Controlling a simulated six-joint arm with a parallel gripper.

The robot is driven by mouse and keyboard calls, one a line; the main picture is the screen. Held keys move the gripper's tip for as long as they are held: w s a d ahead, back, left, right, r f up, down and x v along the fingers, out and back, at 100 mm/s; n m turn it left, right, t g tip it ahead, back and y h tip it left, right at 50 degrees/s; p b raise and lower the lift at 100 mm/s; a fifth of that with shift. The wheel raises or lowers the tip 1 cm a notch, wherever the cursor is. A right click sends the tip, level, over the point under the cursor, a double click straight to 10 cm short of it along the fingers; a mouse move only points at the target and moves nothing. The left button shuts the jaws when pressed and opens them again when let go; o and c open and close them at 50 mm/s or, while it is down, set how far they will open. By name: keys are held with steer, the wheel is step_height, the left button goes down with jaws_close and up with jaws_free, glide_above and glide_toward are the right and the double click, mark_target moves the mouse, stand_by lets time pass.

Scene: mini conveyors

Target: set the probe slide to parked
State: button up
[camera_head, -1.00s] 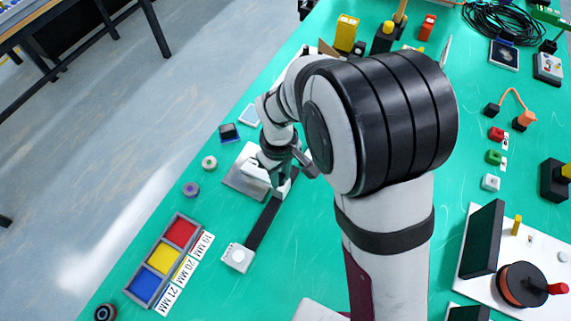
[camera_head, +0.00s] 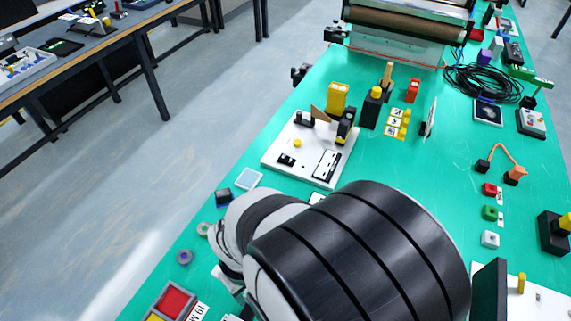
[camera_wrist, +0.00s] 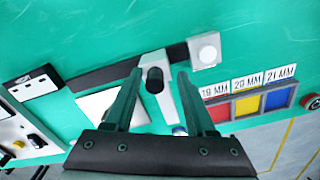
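In the wrist view, the slide shows as a dark rail (camera_wrist: 105,75) running up to a white end block (camera_wrist: 204,50) with a round button-like top. A light grey carriage (camera_wrist: 158,104) with a black knob (camera_wrist: 154,79) sits across the rail, a little left of the end block. My gripper (camera_wrist: 160,75) is open, with one finger on each side of the knob and gaps visible beside it. A pale plate (camera_wrist: 100,104) lies partly behind the left finger. In the head view my arm hides the slide and the gripper. No marking for parked is readable.
Red, yellow and blue trays (camera_wrist: 248,105) with 19, 20 and 21 MM labels lie right of the slide in the wrist view. A white board with black fixtures (camera_head: 306,150) stands beyond my arm in the head view.

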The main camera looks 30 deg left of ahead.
steer(key=shift+r, duration=0.1)
steer(key=shift+w+r, duration=0.1)
steer(key=shift+r, duration=0.25)
step_height(320, 180, up, 15)
